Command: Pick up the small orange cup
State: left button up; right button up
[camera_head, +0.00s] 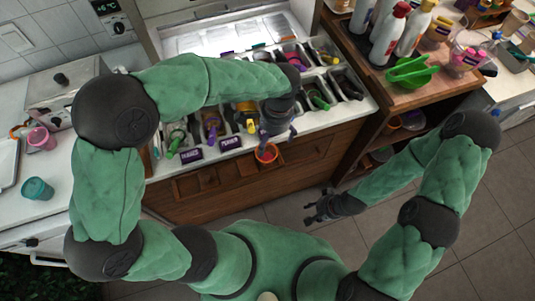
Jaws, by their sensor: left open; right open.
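The small orange cup (266,154) shows at the front edge of the white counter, in front of the wooden drawers from this view. My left gripper (277,136) is open just above and beside the cup, with its fingers pointing down toward it. I cannot tell whether a finger touches the cup, or what the cup rests on. My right gripper (316,209) is open and empty, low over the floor and away from the counter.
Topping bins with coloured scoops line the counter, with purple labels (230,143) along the front. Bottles (390,36) and a green bowl (410,73) stand on the wooden shelf at right. A teal cup (37,189) and pink cup (41,139) stand at left.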

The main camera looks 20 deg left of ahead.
pick_arm(q)
send_over(266, 152)
jog(key=s+d, duration=0.2)
notch_tip(266, 152, down, 4)
jog(key=f+b, duration=0.1)
jog(key=f, duration=0.1)
jog(key=a+f+b, duration=0.1)
jog(key=f+b, duration=0.1)
jog(key=f, duration=0.1)
jog(key=shift+s+a, duration=0.15)
jog(key=shift+s, duration=0.05)
jog(key=shift+c, duration=0.3)
jog(key=c, duration=1.2)
